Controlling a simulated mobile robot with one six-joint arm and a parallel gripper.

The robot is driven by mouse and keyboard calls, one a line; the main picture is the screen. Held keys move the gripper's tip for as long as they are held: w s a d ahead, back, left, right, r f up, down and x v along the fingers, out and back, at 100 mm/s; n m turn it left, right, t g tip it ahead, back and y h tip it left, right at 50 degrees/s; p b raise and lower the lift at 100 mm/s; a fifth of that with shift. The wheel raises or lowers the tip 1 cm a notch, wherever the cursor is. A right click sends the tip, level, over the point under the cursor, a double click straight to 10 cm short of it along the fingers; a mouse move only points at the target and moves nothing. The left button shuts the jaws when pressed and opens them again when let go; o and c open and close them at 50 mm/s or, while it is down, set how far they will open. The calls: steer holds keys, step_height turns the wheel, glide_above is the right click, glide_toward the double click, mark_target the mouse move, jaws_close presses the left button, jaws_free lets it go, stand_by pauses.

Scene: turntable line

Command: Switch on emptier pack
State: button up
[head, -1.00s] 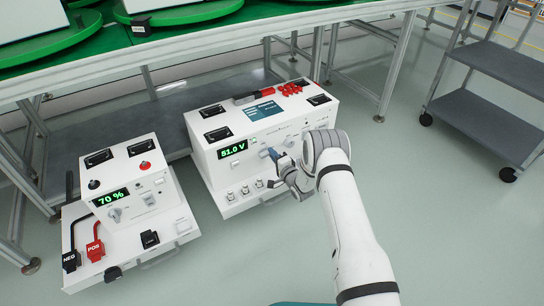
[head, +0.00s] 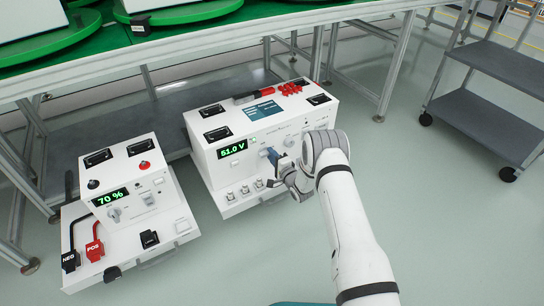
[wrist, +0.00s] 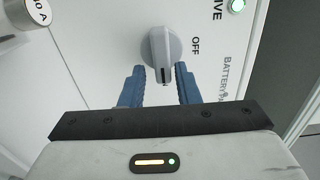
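Two white battery packs stand on the floor in the head view. The smaller left pack (head: 125,179) has a display (head: 109,197) reading 70 % and a rotary knob (head: 148,199). The larger right pack (head: 205,160) has a display (head: 232,149) reading 51.0 V. My gripper (head: 273,155) is at the right pack's front. In the wrist view, its blue fingers (wrist: 160,88) are open, one on each side of a grey rotary knob (wrist: 160,50). The knob's dark mark points down the picture; OFF is printed to its right. Finger contact cannot be told.
A round 40 A part (wrist: 30,12) is left of the knob. A metal-framed table (head: 180,62) stands over the packs' rear. A grey cart (head: 490,90) is at right; the floor (head: 440,220) is clear.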

steer(key=shift+o, duration=0.7)
steer(key=shift+w+d+r, duration=0.1)
steer(key=p+v, duration=0.3)
steer(key=v, duration=0.4)
steer(key=shift+s+d, duration=0.25)
steer(key=shift+s, duration=0.1)
